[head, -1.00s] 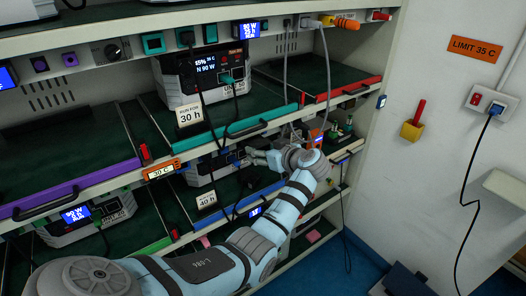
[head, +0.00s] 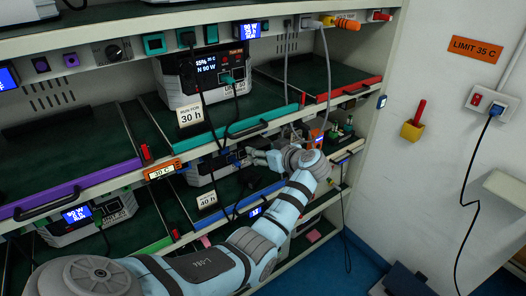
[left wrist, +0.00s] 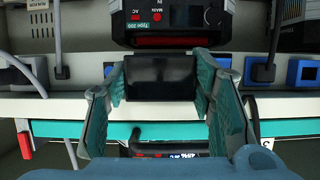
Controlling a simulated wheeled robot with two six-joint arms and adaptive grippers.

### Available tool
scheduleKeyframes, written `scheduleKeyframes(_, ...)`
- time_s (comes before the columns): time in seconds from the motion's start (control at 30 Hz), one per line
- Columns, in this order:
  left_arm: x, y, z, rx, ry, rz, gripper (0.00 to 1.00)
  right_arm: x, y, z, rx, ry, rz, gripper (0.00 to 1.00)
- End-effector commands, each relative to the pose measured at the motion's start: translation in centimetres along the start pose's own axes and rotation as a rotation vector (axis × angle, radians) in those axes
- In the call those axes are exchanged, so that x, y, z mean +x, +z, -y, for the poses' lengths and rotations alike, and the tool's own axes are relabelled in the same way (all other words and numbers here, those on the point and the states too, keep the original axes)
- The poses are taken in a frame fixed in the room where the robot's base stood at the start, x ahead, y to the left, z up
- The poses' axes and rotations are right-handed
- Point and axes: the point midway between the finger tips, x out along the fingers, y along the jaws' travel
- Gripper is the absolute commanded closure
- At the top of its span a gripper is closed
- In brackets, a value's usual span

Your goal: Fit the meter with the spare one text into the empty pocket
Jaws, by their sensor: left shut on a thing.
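My left gripper (head: 250,157) reaches into the middle shelf level in the head view, by the shelf rail. In the left wrist view its two teal-padded fingers (left wrist: 160,85) stand on either side of a dark, blank-looking block, likely the meter (left wrist: 160,77), and are shut on it. The block is in front of the pale shelf rail (left wrist: 70,107). I see no readable text on it, and I cannot tell whether it touches the rail. The empty pocket cannot be made out; the block may cover it. My right gripper is not in view.
A unit marked Type 200 (left wrist: 165,20) is just beyond the block. Blue-framed sockets (left wrist: 304,73) flank it, with cables hanging nearby. In the head view, a unit with a 30 h tag (head: 190,115) stands above, and an orange 30 C label (head: 163,170) is on the rail.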

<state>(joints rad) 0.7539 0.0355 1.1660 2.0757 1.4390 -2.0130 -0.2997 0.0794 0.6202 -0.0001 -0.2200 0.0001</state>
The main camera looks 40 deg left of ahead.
Motion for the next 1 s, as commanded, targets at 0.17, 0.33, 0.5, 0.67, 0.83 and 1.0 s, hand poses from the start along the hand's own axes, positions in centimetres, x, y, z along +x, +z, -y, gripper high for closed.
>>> scheduleKeyframes(0.17,0.0,0.0,0.0,0.0,0.0,-0.001,0.95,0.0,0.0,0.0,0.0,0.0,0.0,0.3)
scheduleKeyframes(0.33,0.1,-0.1,0.0,-0.001,0.0,-0.001,0.95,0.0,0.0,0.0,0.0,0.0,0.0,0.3)
scheduleKeyframes(0.5,0.4,-0.2,0.0,-0.001,0.0,-0.001,0.95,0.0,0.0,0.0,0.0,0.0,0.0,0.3)
scheduleKeyframes(0.67,0.8,-0.3,-0.1,0.0,0.001,-0.001,0.95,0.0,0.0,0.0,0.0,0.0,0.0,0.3)
scheduleKeyframes(0.83,1.1,-0.5,0.0,0.0,0.001,-0.001,0.95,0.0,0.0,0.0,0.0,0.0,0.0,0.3)
scheduleKeyframes(1.0,1.4,-0.6,0.0,0.0,0.001,-0.002,0.95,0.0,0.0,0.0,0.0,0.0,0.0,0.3)
